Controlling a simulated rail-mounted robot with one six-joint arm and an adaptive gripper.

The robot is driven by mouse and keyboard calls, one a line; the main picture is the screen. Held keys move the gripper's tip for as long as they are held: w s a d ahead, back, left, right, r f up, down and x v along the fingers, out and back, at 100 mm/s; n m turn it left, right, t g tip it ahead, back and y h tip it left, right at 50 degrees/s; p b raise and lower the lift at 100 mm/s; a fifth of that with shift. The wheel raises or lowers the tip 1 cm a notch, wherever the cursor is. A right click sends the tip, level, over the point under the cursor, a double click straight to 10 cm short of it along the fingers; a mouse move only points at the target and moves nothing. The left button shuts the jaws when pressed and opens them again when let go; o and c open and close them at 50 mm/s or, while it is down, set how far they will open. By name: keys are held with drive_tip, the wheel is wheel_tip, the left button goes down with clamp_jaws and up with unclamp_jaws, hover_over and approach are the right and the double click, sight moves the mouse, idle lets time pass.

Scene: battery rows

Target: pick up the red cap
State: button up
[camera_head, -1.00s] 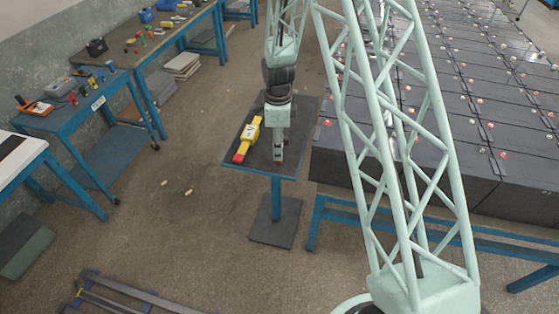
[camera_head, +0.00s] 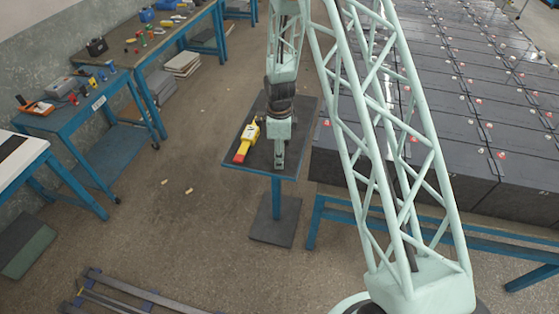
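My gripper (camera_head: 279,164) points down over the small blue-edged table (camera_head: 295,172), at the right of a yellow tool. The gripper is small in the picture, and I cannot tell whether its fingers are open or shut.
Rows of dark battery blocks (camera_head: 480,130) with red and white caps fill the right side. Blue workbenches (camera_head: 75,122) with tools stand at the left. A blue rail (camera_head: 340,214) runs in front of the batteries. The floor left of the small table is mostly clear.

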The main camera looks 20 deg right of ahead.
idle(0.4)
drive_tip(key=c, duration=0.7)
drive_tip(key=shift+r, duration=0.2)
drive_tip(key=shift+r+b, duration=0.45)
drive_tip(key=shift+r, duration=1.1)
drive_tip(key=s+b, duration=0.1)
drive_tip(key=s, duration=0.4)
drive_tip(key=s+a+r+b, duration=0.1)
drive_tip(key=s, duration=0.4)
drive_tip(key=s+a+b, duration=0.1)
drive_tip(key=s, duration=0.5)
drive_tip(key=shift+a+r, duration=0.2)
drive_tip(key=shift+r, duration=0.05)
drive_tip(key=shift+w, duration=0.15)
